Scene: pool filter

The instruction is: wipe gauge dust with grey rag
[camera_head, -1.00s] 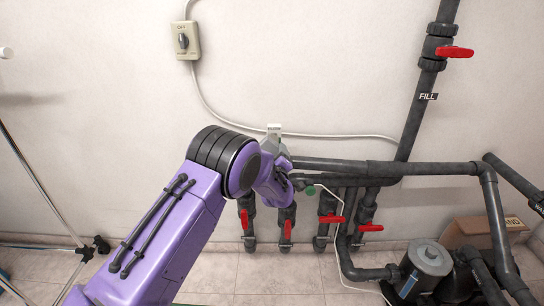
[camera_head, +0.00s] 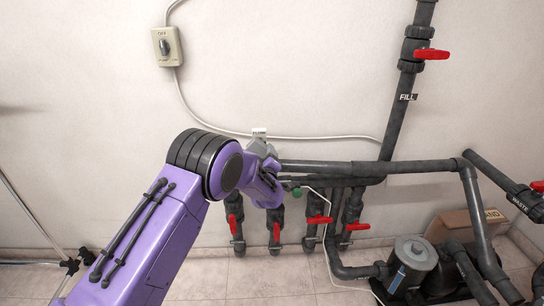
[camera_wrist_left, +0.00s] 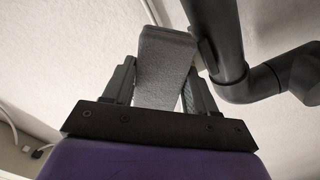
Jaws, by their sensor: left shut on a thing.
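My left gripper (camera_head: 272,164) is small and partly hidden by my purple wrist in the head view, close to the grey pipes at the wall. The left wrist view shows its two black fingers (camera_wrist_left: 158,85) shut on a grey, block-shaped piece, the grey rag (camera_wrist_left: 166,62). The rag's far end is beside a dark pipe (camera_wrist_left: 212,35); I cannot tell if they touch. A grey piece, probably the rag, also shows in the head view (camera_head: 262,148). I cannot make out the gauge or its dust in either view. My right gripper is not in view.
Dark grey pipes (camera_head: 410,168) with red valve handles (camera_head: 318,220) run along the wall. A pump with a grey lid (camera_head: 414,252) and a cardboard box (camera_head: 455,226) stand at the right. A switch box (camera_head: 166,46) hangs at upper left. The wall between is mostly clear.

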